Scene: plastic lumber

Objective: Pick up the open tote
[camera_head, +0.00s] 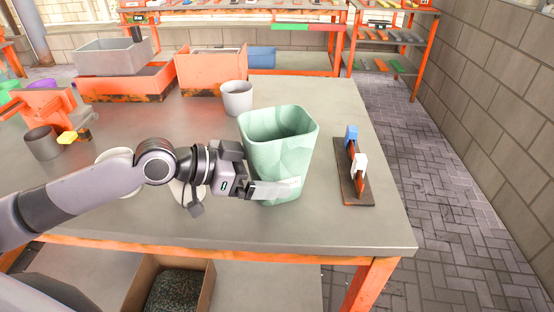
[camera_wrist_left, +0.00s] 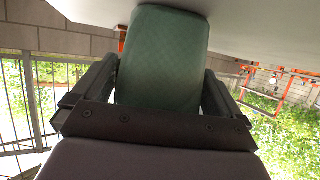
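The open tote (camera_head: 277,150) is a pale green, tapered bin with an open top, standing upright near the front of the table. In the left wrist view the tote (camera_wrist_left: 162,55) lies between the two spread fingers of my left gripper (camera_wrist_left: 162,80). In the head view my left gripper (camera_head: 268,180) reaches the tote's lower left side, with one finger across its front face. The other finger is hidden there. The fingers are wide apart; no firm contact with the tote's sides is clear. My right gripper is not in view.
The grey table (camera_head: 375,225) has an orange frame. A small rack with blue and white pieces (camera_head: 354,170) stands close right of the tote. A grey cup (camera_head: 237,98) stands behind it. An orange bin (camera_head: 211,70) and grey bin (camera_head: 106,57) are at the back. Paved floor is clear at right.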

